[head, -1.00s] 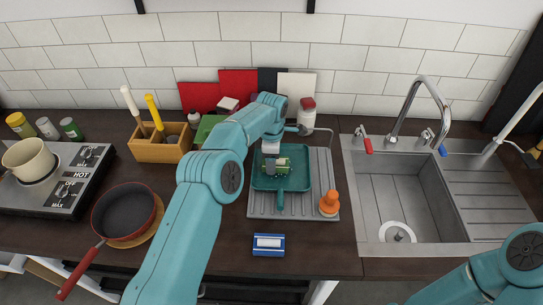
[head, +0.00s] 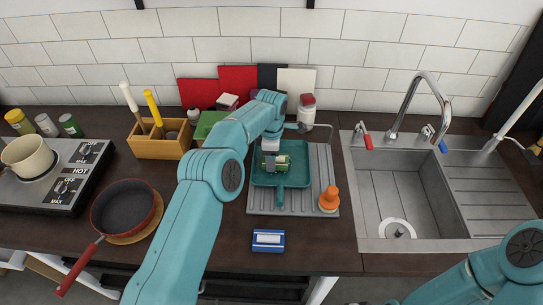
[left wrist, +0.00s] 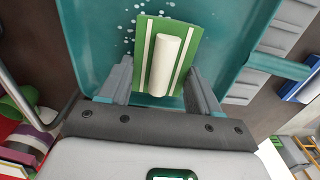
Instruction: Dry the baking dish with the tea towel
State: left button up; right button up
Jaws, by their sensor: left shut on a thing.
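The teal baking dish (head: 299,176) lies on a grey ribbed drainer mat, its handle toward the front edge. It also fills the top of the left wrist view (left wrist: 225,25), with white water drops at the towel's upper edge. The green tea towel with white stripes (head: 284,163) is in the dish; in the left wrist view the towel (left wrist: 157,28) has a white roll across its middle. My left gripper (head: 270,150) is shut on it; its fingers (left wrist: 158,82) flank the towel. Whether the towel touches the dish floor is hard to tell. My right gripper is out of view.
An orange item (head: 329,199) stands on the drainer mat (head: 320,165). A blue and white box (head: 268,240) lies in front. The sink (head: 400,200) is right; a red pan (head: 125,208) and hob (head: 65,170) are left. Bottles and boards stand behind.

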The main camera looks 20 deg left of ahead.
pick_arm(q)
jog(key=shift+f+b, duration=0.3)
jog(key=shift+f, duration=0.15)
